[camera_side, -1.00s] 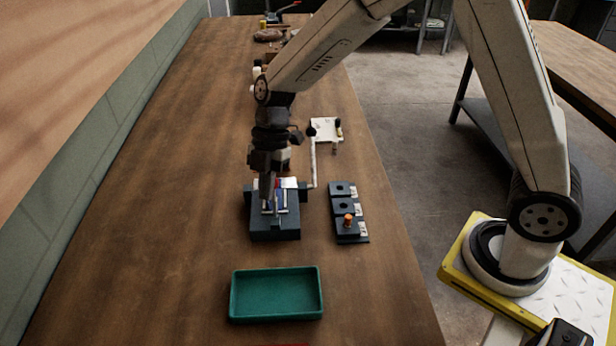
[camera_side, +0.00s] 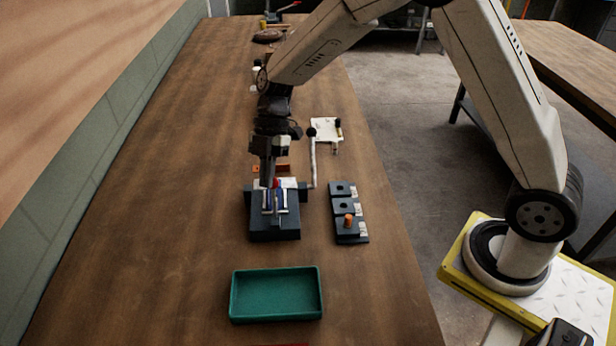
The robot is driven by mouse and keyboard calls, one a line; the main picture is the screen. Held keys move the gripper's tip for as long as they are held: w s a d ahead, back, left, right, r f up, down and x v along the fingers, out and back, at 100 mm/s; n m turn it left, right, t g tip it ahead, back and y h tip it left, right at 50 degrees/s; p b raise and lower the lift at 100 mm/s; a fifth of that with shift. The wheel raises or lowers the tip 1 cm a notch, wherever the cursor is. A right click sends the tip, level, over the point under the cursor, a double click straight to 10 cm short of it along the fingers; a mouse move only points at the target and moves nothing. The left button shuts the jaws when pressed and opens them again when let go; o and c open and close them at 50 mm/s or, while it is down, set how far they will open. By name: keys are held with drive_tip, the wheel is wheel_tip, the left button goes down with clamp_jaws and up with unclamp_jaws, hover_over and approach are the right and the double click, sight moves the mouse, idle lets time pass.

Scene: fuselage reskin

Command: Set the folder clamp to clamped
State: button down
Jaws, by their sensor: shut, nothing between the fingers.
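The folder clamp (camera_side: 274,224) is a dark block-like fixture in the middle of the bench. Metal bars and a small blue and red part (camera_side: 277,190) show on its top. A pale lever with a black knob (camera_side: 312,150) stands upright at its right side. My gripper (camera_side: 268,184) points down at the back of the fixture, shut and empty. Its fingertips are close to the fixture's top; I cannot tell whether they touch it. My gripper hides part of the fixture's back.
A green tray (camera_side: 233,297) lies in front of the fixture. A dark block rack (camera_side: 345,207) with an orange-topped peg (camera_side: 348,220) stands to the right. A white sheet-like piece (camera_side: 326,128) lies behind it. The bench (camera_side: 150,230) is clear on the left.

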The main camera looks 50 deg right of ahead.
drive_tip(key=v, duration=1)
drive_tip(key=shift+w+d+f, duration=0.25)
drive_tip(key=shift+w, duration=0.1)
drive_tip(key=s+d+f+m+t+h, duration=0.3)
drive_tip(key=s+m, duration=0.5)
drive_tip(key=m, duration=0.2)
drive_tip(key=s+d+f+m+t+h, duration=0.2)
drive_tip(key=s+d+f+m, duration=0.1)
drive_tip(key=s+m, duration=0.6)
drive_tip(key=f+m, duration=0.1)
drive_tip(key=m, duration=0.1)
drive_tip(key=shift+s+f+m+t+h, duration=0.15)
drive_tip(key=shift+f+m+t+h, duration=0.15)
drive_tip(key=shift+f+t+h, duration=0.1)
